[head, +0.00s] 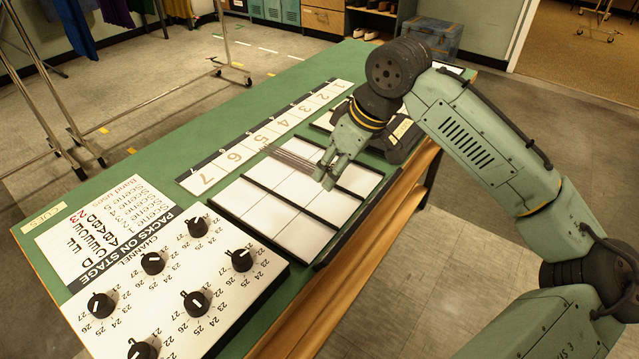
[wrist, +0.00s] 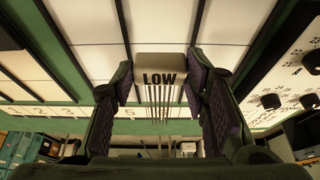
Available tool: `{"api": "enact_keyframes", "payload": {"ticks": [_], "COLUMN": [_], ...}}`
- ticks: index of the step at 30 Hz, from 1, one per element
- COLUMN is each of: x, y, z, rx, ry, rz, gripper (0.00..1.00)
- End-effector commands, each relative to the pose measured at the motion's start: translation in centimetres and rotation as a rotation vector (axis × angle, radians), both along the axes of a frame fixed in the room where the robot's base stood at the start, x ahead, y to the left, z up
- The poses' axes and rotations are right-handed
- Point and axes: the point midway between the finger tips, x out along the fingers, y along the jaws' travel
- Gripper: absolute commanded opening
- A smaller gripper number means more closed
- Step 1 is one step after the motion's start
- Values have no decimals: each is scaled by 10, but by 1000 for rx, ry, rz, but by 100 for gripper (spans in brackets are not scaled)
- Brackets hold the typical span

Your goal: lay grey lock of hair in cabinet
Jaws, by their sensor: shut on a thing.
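My gripper (head: 330,166) is over the white panelled tray (head: 262,208) on the green table. In the wrist view my gripper (wrist: 160,95) is shut on a pale block marked LOW (wrist: 160,68). Several thin, straight, dark grey strands run out from the block. In the head view the strands (head: 292,157) point left from the fingers, above the tray. I cannot tell whether this is the grey lock of hair; no other lock shows. Teal lockers (head: 272,10) and a wooden drawer unit (head: 324,20) stand at the back; which one is the cabinet is unclear.
A numbered strip (head: 265,135) lies behind the tray. A white board with black knobs (head: 175,285) fills the near left of the table (head: 150,165). A dark case (head: 398,140) is beside my arm. Metal racks (head: 60,110) stand at left; a blue trunk (head: 432,38) stands behind.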

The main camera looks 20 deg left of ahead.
Motion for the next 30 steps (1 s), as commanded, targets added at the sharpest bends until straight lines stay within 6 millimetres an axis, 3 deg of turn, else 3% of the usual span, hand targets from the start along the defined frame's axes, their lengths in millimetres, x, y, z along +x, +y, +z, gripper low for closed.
{"api": "enact_keyframes", "payload": {"ticks": [15,28,29,30], "x": [0,0,0,0], "y": [0,0,0,0], "z": [-65,-73,-73,-72], "rx": [0,2,1,1], "ry": [1,-1,0,-1], "rz": [-2,-2,-2,-3], "gripper": [12,12,42,45]}}
